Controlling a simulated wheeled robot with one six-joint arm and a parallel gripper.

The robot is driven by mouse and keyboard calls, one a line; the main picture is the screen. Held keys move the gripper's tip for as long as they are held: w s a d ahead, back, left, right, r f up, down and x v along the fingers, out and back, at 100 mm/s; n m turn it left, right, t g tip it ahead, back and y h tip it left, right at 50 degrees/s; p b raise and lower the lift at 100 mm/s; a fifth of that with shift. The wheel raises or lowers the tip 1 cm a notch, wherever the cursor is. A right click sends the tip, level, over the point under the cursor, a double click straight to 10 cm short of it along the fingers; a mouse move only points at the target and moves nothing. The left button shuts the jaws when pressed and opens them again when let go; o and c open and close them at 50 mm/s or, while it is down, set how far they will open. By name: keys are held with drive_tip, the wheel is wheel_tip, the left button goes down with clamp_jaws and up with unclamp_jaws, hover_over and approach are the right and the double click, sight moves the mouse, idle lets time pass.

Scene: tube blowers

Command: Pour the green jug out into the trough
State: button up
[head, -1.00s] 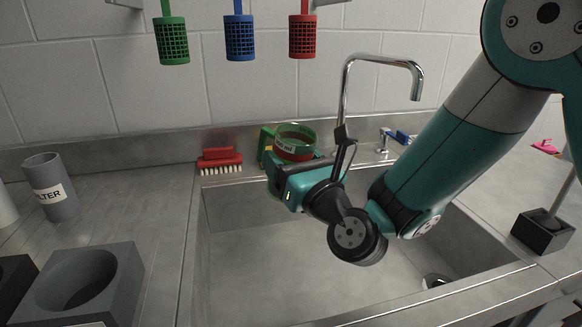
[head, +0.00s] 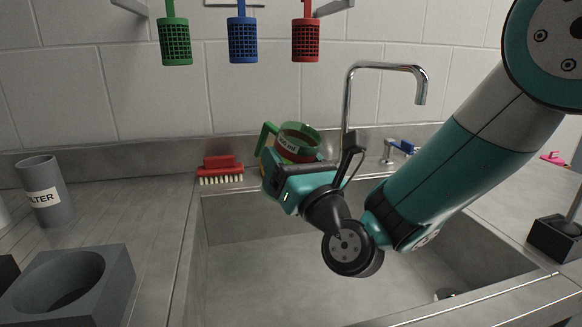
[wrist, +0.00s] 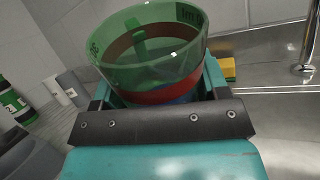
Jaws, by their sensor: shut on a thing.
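The green jug (head: 272,137) is translucent, with a reddish-brown band showing inside its mouth and a label on it. My gripper (head: 284,168) is shut on it and holds it over the back left part of the steel trough (head: 270,275). The jug leans, with its mouth turned partly toward the camera and its green handle on the left. In the wrist view the jug (wrist: 130,62) fills the space between the fingers of my gripper (wrist: 157,92). I see no stream leaving the jug. My gripper hides its lower part.
A red brush (head: 220,170) lies on the trough's back left rim. The tap (head: 347,100) rises behind the trough. A grey filter cup (head: 43,190) and a grey holder block (head: 75,280) stand left. Green, blue and red baskets (head: 243,40) hang above.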

drive_tip(key=shift+w+a+f+m+t+b, duration=0.15)
drive_tip(key=shift+m+t+b, duration=0.85)
drive_tip(key=shift+b, duration=1.85)
drive_tip(key=shift+a+f+m+t+b, duration=0.1)
drive_tip(key=shift+m+t+b, duration=0.9)
drive_tip(key=shift+b, duration=1.8)
